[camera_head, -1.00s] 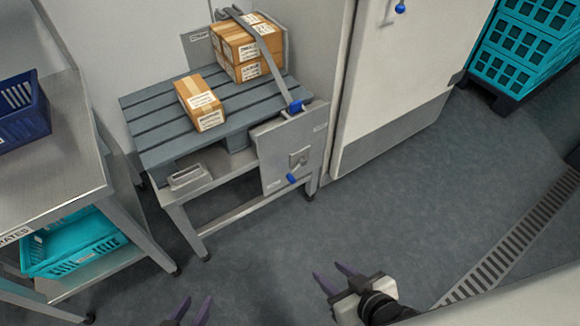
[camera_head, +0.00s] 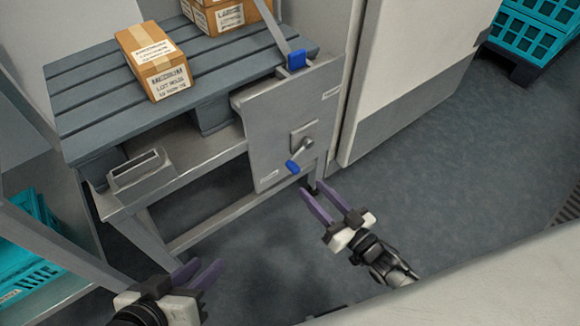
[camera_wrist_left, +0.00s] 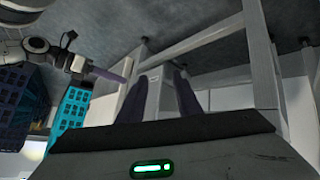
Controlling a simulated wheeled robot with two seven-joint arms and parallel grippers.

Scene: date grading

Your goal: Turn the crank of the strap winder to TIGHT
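The strap winder's grey panel (camera_head: 264,119) is fixed to the front right of the slatted stand. Its crank (camera_head: 299,157) has a blue knob (camera_head: 292,167) that points down and to the left. A blue piece (camera_head: 297,60) sits at the panel's top edge, where the grey strap (camera_head: 277,29) comes down. My right gripper (camera_head: 330,203) is open and empty, below and right of the crank, apart from it. My left gripper (camera_head: 200,272) is open and empty at the lower left, well below the panel. Its fingers also show in the left wrist view (camera_wrist_left: 170,96).
A carton (camera_head: 152,62) lies on the slatted top (camera_head: 88,103), with more cartons (camera_head: 224,14) strapped behind. A metal shelf with a teal crate (camera_head: 30,250) is at left. A white door (camera_head: 415,70) stands right of the stand. The floor (camera_head: 450,165) in front of it is clear.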

